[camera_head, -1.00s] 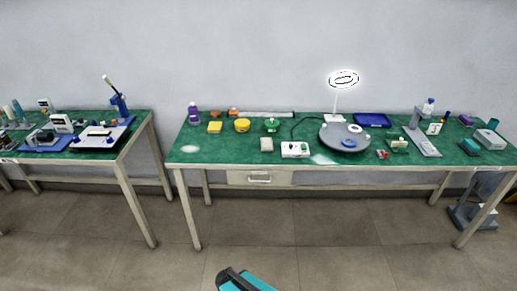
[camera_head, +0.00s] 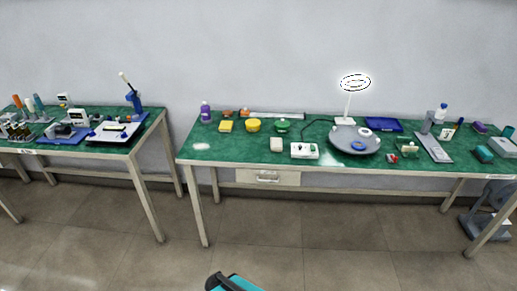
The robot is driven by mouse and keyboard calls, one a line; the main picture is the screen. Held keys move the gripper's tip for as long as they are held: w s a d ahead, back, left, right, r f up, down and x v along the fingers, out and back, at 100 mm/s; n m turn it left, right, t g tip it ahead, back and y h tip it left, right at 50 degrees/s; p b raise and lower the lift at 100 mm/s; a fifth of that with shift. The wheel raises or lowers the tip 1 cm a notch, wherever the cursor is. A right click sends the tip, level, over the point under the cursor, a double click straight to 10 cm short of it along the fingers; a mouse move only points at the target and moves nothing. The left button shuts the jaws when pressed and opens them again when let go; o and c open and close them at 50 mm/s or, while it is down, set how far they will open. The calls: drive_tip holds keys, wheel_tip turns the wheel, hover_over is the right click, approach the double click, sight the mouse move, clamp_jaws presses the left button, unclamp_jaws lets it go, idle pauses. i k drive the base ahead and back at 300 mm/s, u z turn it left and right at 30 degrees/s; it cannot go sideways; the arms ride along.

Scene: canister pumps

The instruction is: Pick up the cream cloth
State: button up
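A small cream, squarish item (camera_head: 277,144), which looks like the cream cloth, lies near the front edge of the right-hand green-topped table (camera_head: 225,153). It is just left of a white box with small knobs (camera_head: 305,151). It is too small to tell its folds. My gripper is not in view.
A yellow block (camera_head: 225,126), a yellow round container (camera_head: 253,125) and a green object (camera_head: 282,126) stand behind the cream item. A round grey tray (camera_head: 340,146) and ring lamp (camera_head: 355,83) are to the right. A dark and teal object (camera_head: 235,283) shows at the bottom edge.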

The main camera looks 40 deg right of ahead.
sight(276, 143)
drive_tip(key=u, duration=0.3)
drive_tip(key=i, duration=0.95)
drive_tip(key=u, duration=0.1)
drive_tip(key=k, duration=0.9)
drive_tip(key=z, duration=0.2)
drive_tip(key=i, duration=0.75)
drive_tip(key=u, duration=0.05)
